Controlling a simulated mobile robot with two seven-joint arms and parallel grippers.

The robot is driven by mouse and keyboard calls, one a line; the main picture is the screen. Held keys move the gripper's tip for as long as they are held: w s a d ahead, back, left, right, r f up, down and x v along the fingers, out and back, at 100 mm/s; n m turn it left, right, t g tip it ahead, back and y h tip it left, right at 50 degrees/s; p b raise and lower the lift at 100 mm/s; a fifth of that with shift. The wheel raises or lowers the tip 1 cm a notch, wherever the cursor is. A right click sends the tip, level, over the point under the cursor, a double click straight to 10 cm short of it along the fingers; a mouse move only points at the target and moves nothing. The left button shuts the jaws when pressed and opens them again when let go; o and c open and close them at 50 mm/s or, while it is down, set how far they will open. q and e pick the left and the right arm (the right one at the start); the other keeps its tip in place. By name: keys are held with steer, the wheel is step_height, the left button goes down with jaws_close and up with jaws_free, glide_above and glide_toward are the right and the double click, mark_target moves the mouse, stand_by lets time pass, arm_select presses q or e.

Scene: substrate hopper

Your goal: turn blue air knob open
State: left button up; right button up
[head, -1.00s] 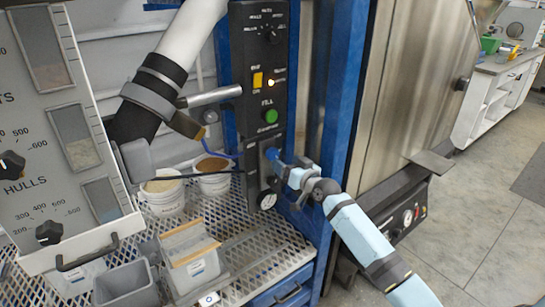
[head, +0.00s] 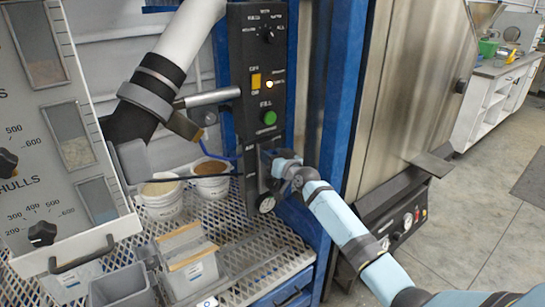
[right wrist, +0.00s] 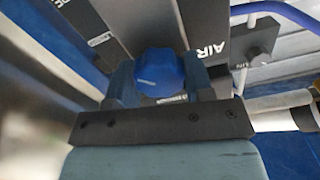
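The blue air knob (right wrist: 160,72) is on the dark control panel (head: 255,85), beside the lettering "AIR" in the right wrist view. My right gripper (right wrist: 160,80) has one finger on each side of the knob, and both fingers appear to touch it. In the head view my right gripper (head: 270,163) lies against the lower panel and hides the knob. My left gripper is not in view.
A green fill button (head: 270,118) and a yellow switch (head: 256,81) are above. A blue post (head: 340,100) stands close right. White buckets (head: 162,200) and a grey bin (head: 187,262) stand on the mesh shelf.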

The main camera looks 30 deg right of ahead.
steer(key=shift+n, duration=0.4)
steer(key=n+p, duration=0.2)
steer(key=n, duration=0.1)
steer(key=shift+r+n, duration=0.1)
steer(key=shift+n, duration=0.3)
steer(key=shift+a+n+p, duration=0.1)
steer(key=shift+n+p, duration=0.5)
steer(key=shift+n, duration=0.3)
steer(key=n+p, duration=0.2)
steer(key=n, duration=0.1)
steer(key=shift+n, duration=0.3)
steer(key=n+p, duration=0.1)
steer(key=n, duration=0.2)
steer(key=shift+a+f, duration=0.1)
steer(key=shift+f, duration=0.1)
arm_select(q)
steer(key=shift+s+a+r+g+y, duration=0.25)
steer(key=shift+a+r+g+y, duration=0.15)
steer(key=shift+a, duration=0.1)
arm_select(e)
steer(key=n, duration=0.4)
steer(key=shift+f+n, duration=0.1)
steer(key=shift+n, duration=0.5)
steer(key=o, duration=0.9)
